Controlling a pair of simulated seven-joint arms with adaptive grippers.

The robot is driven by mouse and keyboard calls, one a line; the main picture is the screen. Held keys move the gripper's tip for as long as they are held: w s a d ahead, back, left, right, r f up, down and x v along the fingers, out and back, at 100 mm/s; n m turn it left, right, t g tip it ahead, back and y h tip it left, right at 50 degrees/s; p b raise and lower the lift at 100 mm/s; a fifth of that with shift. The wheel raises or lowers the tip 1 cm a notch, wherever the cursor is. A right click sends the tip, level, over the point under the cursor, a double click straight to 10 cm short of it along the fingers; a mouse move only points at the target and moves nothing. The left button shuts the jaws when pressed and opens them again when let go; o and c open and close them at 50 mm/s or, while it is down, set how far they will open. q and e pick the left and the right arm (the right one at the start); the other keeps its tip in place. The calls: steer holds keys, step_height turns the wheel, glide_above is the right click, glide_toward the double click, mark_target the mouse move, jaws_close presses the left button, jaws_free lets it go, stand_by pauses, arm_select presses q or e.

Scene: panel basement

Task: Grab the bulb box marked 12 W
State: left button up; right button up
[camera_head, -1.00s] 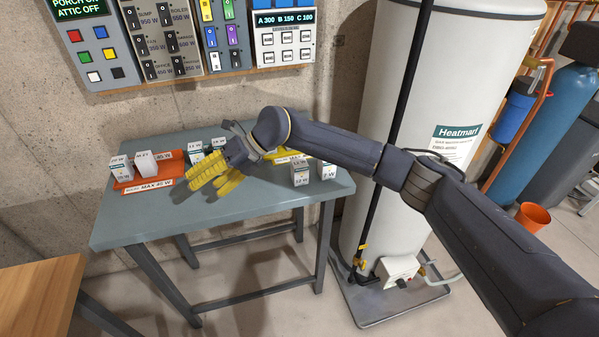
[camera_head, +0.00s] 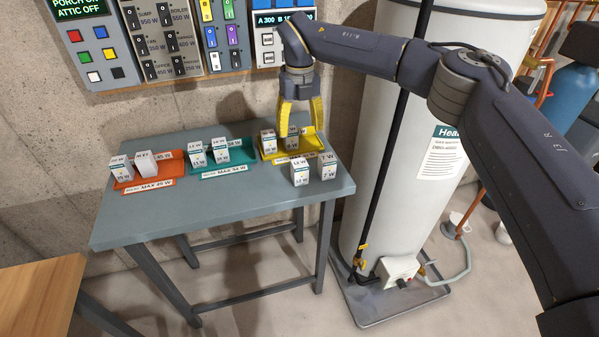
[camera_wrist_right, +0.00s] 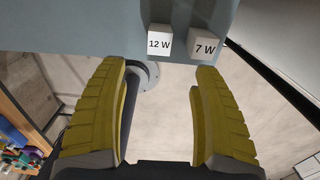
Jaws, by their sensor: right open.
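The white bulb box marked 12 W (camera_head: 299,173) stands upright on the grey-blue table near its front right corner. It also shows in the right wrist view (camera_wrist_right: 159,40), top centre, beyond the fingertips. A similar box marked 7 W (camera_head: 327,167) stands just to its right, with a small gap, and also shows in the wrist view (camera_wrist_right: 205,46). My right gripper (camera_head: 301,127) has yellow fingers, open and empty, raised above the table and apart from the 12 W box. In the wrist view the gripper (camera_wrist_right: 160,70) has nothing between its fingers. My left gripper is out of view.
A yellow tray (camera_head: 310,146) with boxes lies behind the 12 W box, and my right fingers overlap it in the picture. A green tray (camera_head: 243,157) and an orange tray (camera_head: 126,184) hold more boxes. The table's front middle (camera_head: 220,205) is clear. A water heater (camera_head: 400,140) stands right.

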mark_target(300, 163)
step_height(300, 163, down, 15)
steer(key=shift+r, duration=0.15)
stand_by(0.6)
steer(key=c, duration=1.3)
